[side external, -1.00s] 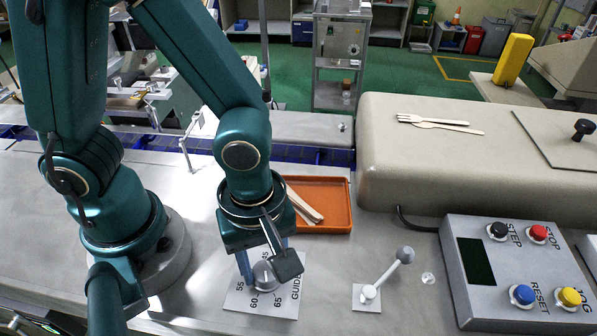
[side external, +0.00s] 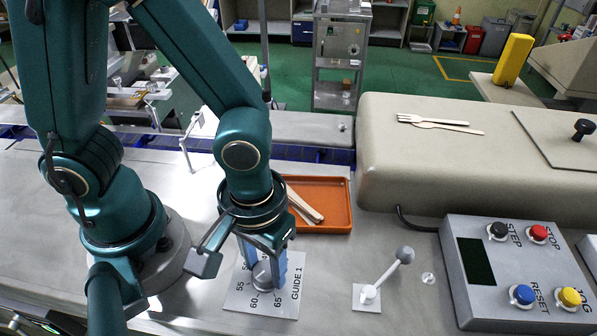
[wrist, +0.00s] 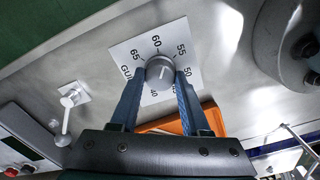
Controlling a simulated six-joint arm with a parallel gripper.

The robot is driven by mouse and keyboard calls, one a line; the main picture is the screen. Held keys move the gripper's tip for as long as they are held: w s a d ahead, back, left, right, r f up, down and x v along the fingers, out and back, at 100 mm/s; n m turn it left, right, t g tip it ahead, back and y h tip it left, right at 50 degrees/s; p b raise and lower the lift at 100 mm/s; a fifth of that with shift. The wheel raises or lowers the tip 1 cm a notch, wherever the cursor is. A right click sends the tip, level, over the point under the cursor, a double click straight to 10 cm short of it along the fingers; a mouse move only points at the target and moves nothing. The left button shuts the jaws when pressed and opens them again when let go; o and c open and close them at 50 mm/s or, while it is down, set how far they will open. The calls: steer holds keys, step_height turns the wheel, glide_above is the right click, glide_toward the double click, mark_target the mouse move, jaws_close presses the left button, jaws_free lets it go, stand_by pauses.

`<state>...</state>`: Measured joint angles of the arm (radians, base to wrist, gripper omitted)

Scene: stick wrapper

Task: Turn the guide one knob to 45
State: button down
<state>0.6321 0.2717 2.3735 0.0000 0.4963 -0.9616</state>
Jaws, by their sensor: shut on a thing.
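The guide one knob (side external: 262,273) is a grey round dial on a white plate (side external: 240,301) printed "GUIDE 1". The plate carries numbers around the knob; 55, 60 and 65 show in the side view. In the wrist view the knob (wrist: 160,68) has a light line on its top, and I cannot tell exactly which number it marks. My gripper (side external: 263,280) points down over the plate with its blue fingers shut on the knob, one on each side. It also shows in the wrist view (wrist: 160,78). The fingers partly cover the lower numbers there.
An orange tray (side external: 337,228) with wooden cutlery lies just behind my gripper. A grey lever (side external: 385,277) stands to the right on its own small plate. Further right is a control box (side external: 480,315) with several coloured buttons. Bare table lies between plate and lever.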

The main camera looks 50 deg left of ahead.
steer(key=m, duration=0.6)
steer(key=shift+m, duration=0.3)
steer(key=m, duration=1.2)
steer(key=shift+m, duration=0.3)
steer(key=m, duration=0.6)
steer(key=shift+m, duration=0.3)
steer(key=shift+c, duration=1.9)
jaws_free()
steer(key=shift+r, duration=0.15)
